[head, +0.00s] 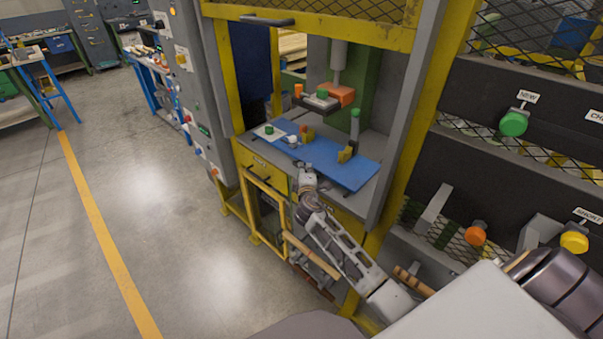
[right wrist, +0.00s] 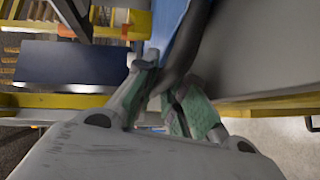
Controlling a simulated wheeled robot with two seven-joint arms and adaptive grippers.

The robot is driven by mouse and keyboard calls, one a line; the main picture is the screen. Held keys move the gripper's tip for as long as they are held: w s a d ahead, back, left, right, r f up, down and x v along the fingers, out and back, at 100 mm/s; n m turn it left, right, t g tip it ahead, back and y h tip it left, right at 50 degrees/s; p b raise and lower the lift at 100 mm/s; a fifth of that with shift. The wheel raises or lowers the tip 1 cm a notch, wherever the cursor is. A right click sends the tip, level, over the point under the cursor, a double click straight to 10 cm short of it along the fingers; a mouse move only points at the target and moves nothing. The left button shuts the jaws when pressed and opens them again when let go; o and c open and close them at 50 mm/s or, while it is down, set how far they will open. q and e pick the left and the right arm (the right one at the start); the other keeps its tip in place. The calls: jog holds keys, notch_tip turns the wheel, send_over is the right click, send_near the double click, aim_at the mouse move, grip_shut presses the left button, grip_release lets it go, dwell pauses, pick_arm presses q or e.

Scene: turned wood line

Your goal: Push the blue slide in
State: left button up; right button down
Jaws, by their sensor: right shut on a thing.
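The blue slide (head: 325,160) is a flat blue plate on the grey bed of the yellow-framed press. It carries small yellow blocks (head: 345,154) and a white piece (head: 292,141). My right gripper (head: 306,176) is at the slide's near edge, its arm reaching up from the lower right. In the right wrist view, its green-padded fingers (right wrist: 170,105) are closed around a dark grey bar (right wrist: 185,50), which looks like the slide's handle. A strip of the blue slide (right wrist: 167,22) shows beyond it. The exact contact is partly hidden. My left gripper is in neither view.
An orange and dark press head (head: 341,95) hangs above the slide. Dark racks with coloured knobs (head: 513,124) stand at right. The floor (head: 150,200) at left is clear.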

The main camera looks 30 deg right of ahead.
jog(key=c, duration=1.5)
grip_release()
jog(key=shift+s+f, duration=0.1)
jog(key=shift+a, duration=0.1)
jog(key=shift+s+f, duration=0.1)
jog(key=shift+f, duration=0.05)
jog(key=shift+r+v, duration=0.2)
jog(key=shift+v, duration=1.75)
jog(key=shift+r+v, duration=0.15)
jog(key=shift+v, duration=1.75)
